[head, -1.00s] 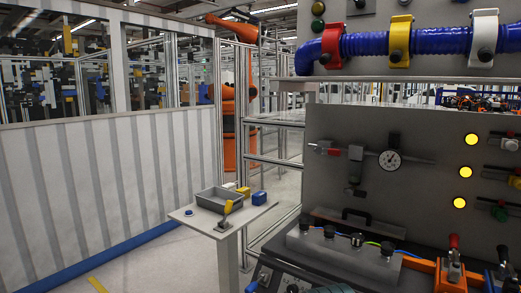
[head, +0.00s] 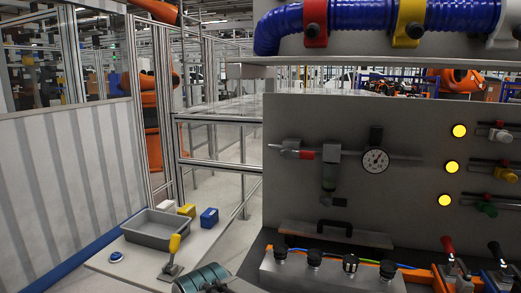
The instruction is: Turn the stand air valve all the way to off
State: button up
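The likely stand air valve is the fitting with a red handle (head: 305,155) on the horizontal pipe at the left of the grey panel. Its handle appears to lie roughly along the pipe; the exact angle is too small to tell. A vertical grey fitting (head: 329,172) hangs from the pipe just right of it, and a round white-faced gauge (head: 375,160) sits further right. No label on the valve is readable.
A small side table (head: 104,261) at lower left bears a grey tray (head: 160,238) and a yellow-handled lever (head: 174,244). A bench box with several black knobs (head: 315,270) lies below the panel. A shelf (head: 400,61) with a blue hose (head: 350,15) overhangs it.

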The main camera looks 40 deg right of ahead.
aim_at(289, 153)
jog(key=z, duration=0.6)
jog(key=i, duration=0.95)
jog(key=z, duration=1.2)
jog(key=i, duration=0.2)
